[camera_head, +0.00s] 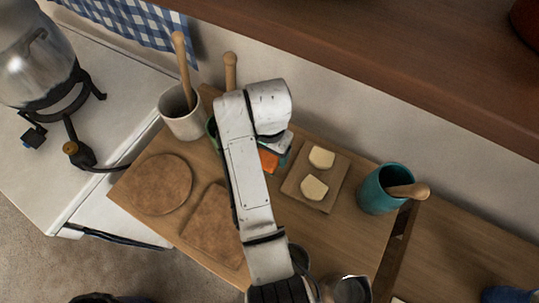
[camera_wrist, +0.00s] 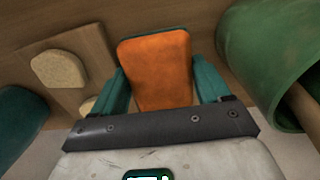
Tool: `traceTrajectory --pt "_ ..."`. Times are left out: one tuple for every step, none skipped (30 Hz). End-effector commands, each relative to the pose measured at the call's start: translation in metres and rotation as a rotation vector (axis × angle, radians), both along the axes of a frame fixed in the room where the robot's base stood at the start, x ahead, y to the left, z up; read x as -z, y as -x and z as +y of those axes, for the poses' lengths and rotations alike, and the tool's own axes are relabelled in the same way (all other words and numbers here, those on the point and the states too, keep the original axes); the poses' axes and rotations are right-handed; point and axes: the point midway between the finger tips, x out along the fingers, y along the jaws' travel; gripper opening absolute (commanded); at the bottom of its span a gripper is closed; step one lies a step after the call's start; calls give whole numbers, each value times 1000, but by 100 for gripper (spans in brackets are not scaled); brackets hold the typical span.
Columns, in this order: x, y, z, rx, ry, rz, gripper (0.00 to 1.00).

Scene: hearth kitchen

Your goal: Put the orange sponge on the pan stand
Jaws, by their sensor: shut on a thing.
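The orange sponge (camera_wrist: 158,68) has a thin green layer along its edge. My gripper (camera_wrist: 155,90) is shut on it, with a teal finger on each side. In the head view, a small part of the sponge (camera_head: 268,161) shows beside my gripper (camera_head: 276,152), and my white arm hides the rest. I cannot tell whether the sponge touches the counter below. I cannot tell for sure which thing is the pan stand; a round brown wooden board (camera_head: 161,184) lies flat and bare on the counter, left of my arm.
A white crock (camera_head: 180,122) with a wooden tool and a green pot (camera_wrist: 275,50) stand close by. A small board (camera_head: 329,195) with two pale slices and a teal cup (camera_head: 378,193) are on the right. A square brown board (camera_head: 213,228) lies partly under my arm's outline.

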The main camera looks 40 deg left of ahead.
Motion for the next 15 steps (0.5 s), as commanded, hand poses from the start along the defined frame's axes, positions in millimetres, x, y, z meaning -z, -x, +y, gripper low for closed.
traceTrajectory --pt "7 1 -1 0 5 3 52" --pt "11 1 -1 0 4 2 52" --pt "17 1 -1 0 5 3 52" --pt "21 1 -1 0 4 2 52" --pt "25 1 -1 0 4 2 52" --pt "29 1 -1 0 3 1 52" --pt "31 0 -1 0 2 1 52" --pt "32 0 -1 0 2 1 52" --pt "34 0 -1 0 2 1 52" --pt "34 0 -1 0 2 1 52" --pt "34 0 -1 0 1 1 52" --pt "34 0 0 0 1 1 52" --pt "34 0 0 0 1 1 52" --pt "34 0 -1 0 1 1 52" --pt "34 0 -1 0 1 1 52"
